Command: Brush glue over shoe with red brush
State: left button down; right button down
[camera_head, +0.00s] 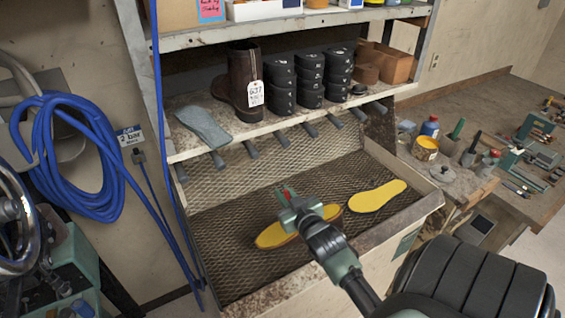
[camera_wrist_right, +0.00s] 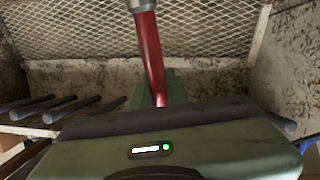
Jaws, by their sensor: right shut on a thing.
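My right gripper (camera_head: 296,207) reaches in from the lower right and is shut on the red brush (camera_head: 287,193). In the right wrist view the brush's red handle (camera_wrist_right: 151,52) runs up from the jaws to a metal collar at the top edge; its bristles are out of view. Under the gripper, one shoe piece with a yellow face (camera_head: 272,237) lies on the mesh tray, partly hidden by the gripper. A second yellow sole (camera_head: 377,195) lies flat to its right. I cannot tell whether the brush touches the nearer piece. My left gripper is not in view.
The mesh tray (camera_head: 240,278) has raised front and right edges. Pegs and a shelf with a tagged brown boot (camera_head: 237,80) and a grey sole (camera_head: 204,127) stand behind. An open yellow can (camera_head: 425,148) stands on the right workbench. A blue hose (camera_head: 95,150) hangs at left.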

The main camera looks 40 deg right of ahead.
jog(key=shift+f, duration=0.15)
dwell(0.3)
jog(key=shift+s+d+r, duration=0.3)
jog(key=shift+d, duration=0.25)
jog(key=shift+s+d+r, duration=0.3)
jog(key=shift+d, duration=0.2)
jog(key=shift+s+d+r, duration=0.3)
jog(key=shift+d, duration=0.25)
jog(key=shift+s+d, duration=0.1)
jog(key=shift+d, duration=0.05)
jog(key=shift+s+d, duration=0.2)
jog(key=shift+d, duration=0.1)
jog(key=shift+f, duration=0.1)
